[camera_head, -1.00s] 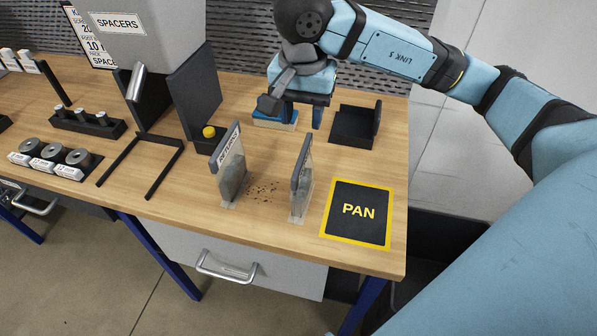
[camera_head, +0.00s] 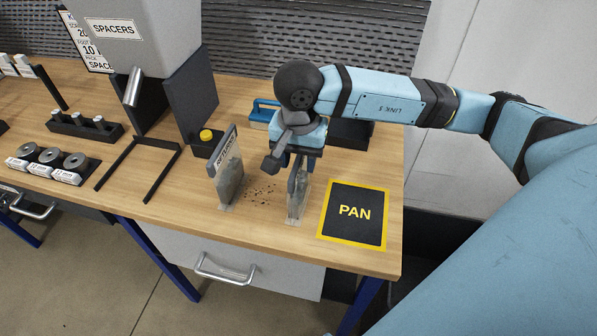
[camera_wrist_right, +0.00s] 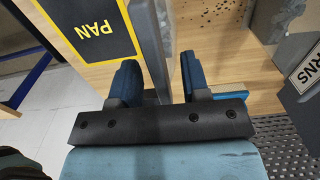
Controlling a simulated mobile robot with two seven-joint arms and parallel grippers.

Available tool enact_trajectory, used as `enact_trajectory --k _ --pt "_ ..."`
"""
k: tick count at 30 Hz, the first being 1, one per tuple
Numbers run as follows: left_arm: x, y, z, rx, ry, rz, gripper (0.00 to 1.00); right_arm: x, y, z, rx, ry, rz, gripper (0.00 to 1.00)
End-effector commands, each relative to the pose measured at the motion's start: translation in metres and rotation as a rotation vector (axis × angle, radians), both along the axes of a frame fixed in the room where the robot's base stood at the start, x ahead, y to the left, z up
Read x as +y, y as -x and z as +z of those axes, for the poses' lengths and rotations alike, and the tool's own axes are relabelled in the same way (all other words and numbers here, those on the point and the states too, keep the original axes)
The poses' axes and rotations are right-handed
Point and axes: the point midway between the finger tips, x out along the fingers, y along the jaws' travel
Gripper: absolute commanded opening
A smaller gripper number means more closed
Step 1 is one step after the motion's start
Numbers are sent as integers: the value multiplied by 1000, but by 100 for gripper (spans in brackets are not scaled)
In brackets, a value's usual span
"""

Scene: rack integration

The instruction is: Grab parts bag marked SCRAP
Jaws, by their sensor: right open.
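Two clear parts bags with grey headers stand upright on the bench. The left bag (camera_head: 229,185) is marked RETURNS, and its label also shows at the right edge of the wrist view (camera_wrist_right: 304,70). The right bag (camera_head: 295,206) shows no readable label; its grey header appears edge-on in the wrist view (camera_wrist_right: 150,45). My right gripper (camera_head: 299,176) is open and pointing down at the right bag's top. In the wrist view its blue fingers (camera_wrist_right: 159,70) stand apart, with the header between them, nearer the left finger. I cannot tell whether they touch it. My left gripper is not in view.
Dark bits (camera_head: 261,193) lie between the bags. A yellow-edged PAN mat (camera_head: 354,214) is to the right. A blue-handled item (camera_head: 262,113) and a dark tray (camera_head: 350,134) sit behind. A box with a yellow button (camera_head: 207,137) is behind the RETURNS bag.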

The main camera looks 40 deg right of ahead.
Motion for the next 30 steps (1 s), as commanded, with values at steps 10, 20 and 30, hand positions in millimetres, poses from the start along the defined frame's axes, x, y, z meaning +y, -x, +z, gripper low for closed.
enact_trajectory --k 10,20,30 --pt "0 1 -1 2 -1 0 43 0 0 0 0 0 0 0" --pt "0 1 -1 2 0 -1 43 0 -1 4 -2 -1 0 0" --pt "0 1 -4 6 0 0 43 0 -2 56 -9 -1 0 0"
